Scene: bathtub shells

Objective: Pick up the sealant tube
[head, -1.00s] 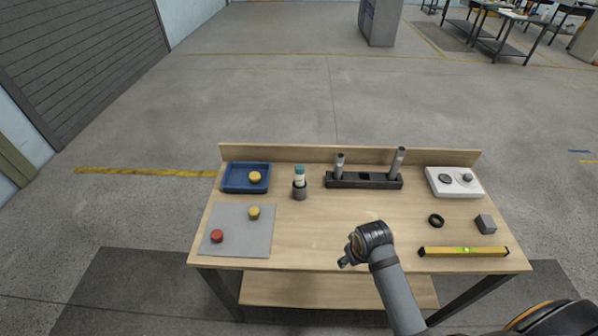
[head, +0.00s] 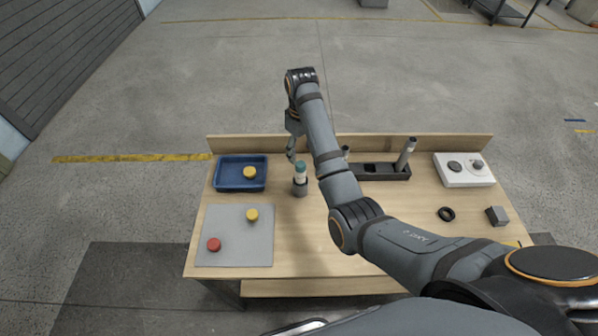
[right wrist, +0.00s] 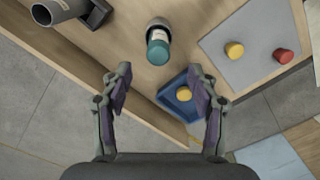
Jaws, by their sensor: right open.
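The sealant tube (head: 300,172), white with a teal cap, stands upright in a small dark grey cup (head: 300,189) near the middle of the table's back half. In the right wrist view the tube (right wrist: 159,49) shows cap-first, ahead of the open fingers. My right gripper (head: 291,152) is above and just behind the tube, apart from it. Its two fingers (right wrist: 167,88) are spread with nothing between them. My left gripper is not in view.
A blue tray (head: 228,186) with a yellow piece lies left of the tube. A grey mat (head: 230,240) holds a red and a yellow piece. A black rack (head: 383,172) with grey tubes stands right, partly behind my arm. A white box (head: 450,178) is at the far right.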

